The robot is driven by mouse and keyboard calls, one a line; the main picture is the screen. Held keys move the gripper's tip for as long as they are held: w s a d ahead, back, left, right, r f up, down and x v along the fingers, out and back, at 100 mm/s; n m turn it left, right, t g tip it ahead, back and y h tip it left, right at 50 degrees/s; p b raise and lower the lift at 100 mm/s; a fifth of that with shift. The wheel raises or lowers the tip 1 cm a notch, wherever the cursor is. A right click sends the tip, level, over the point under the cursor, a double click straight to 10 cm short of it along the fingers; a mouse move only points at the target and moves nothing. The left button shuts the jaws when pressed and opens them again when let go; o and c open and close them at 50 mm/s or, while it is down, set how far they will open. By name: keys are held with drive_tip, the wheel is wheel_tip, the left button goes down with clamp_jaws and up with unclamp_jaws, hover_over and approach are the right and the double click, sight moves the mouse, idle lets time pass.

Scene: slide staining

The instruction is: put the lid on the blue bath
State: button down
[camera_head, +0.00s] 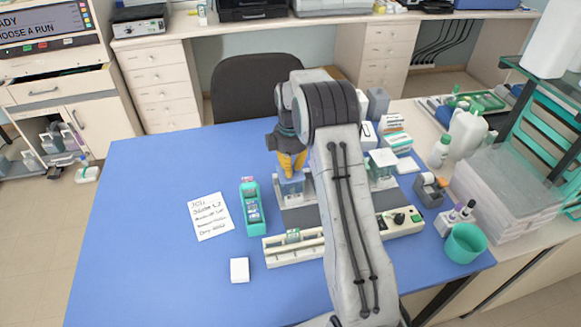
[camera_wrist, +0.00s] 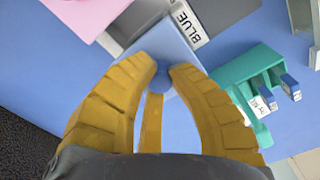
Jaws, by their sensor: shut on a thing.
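My gripper (camera_head: 291,170) is over the left end of the staining row in the head view. In the wrist view its yellow fingers (camera_wrist: 162,75) are closed around the small round knob of a pale blue, see-through lid (camera_wrist: 168,47). The lid is right beside the white label reading BLUE (camera_wrist: 187,22), which marks the blue bath. In the head view the blue bath (camera_head: 290,188) is a small clear box just under my fingers, partly hidden by them. I cannot tell whether the lid touches the bath's rim.
A teal slide holder (camera_head: 252,207) stands left of the bath; it also shows in the wrist view (camera_wrist: 248,85). A long cream device (camera_head: 290,247) is in front. The blue table's left side is clear.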

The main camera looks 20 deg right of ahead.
drive_tip(key=shift+f, duration=0.2)
drive_tip(key=c, duration=1.2)
unclamp_jaws()
drive_tip(key=shift+r, duration=0.15)
wheel_tip(320, 180, up, 12)
drive_tip(key=shift+s+f, duration=0.1)
drive_tip(key=shift+m, duration=0.3)
